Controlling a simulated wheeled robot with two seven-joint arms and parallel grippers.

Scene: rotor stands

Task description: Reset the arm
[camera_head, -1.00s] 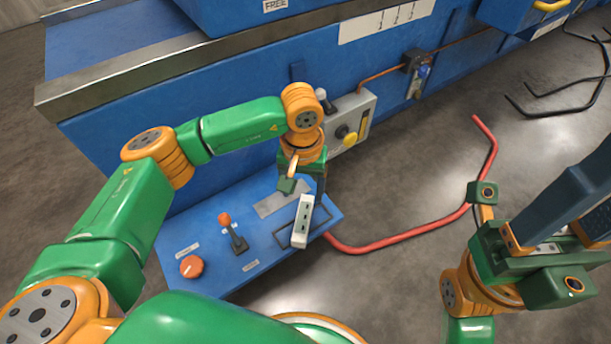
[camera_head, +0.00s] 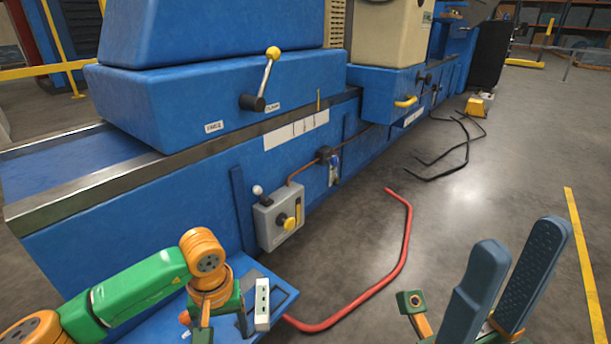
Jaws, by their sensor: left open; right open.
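My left arm reaches in from the lower left, and my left gripper (camera_head: 228,312) is low over the blue control panel (camera_head: 278,275). Its fingertips are hidden from this angle. A white block with dark slots (camera_head: 262,303) shows just right of it; I cannot tell whether they touch. My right gripper (camera_head: 512,270) is at the lower right, over the floor, with its two dark grey fingers pointing up and apart. Nothing is between them.
A large blue machine (camera_head: 130,240) fills the left and middle. Floor between the hose and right gripper is clear.

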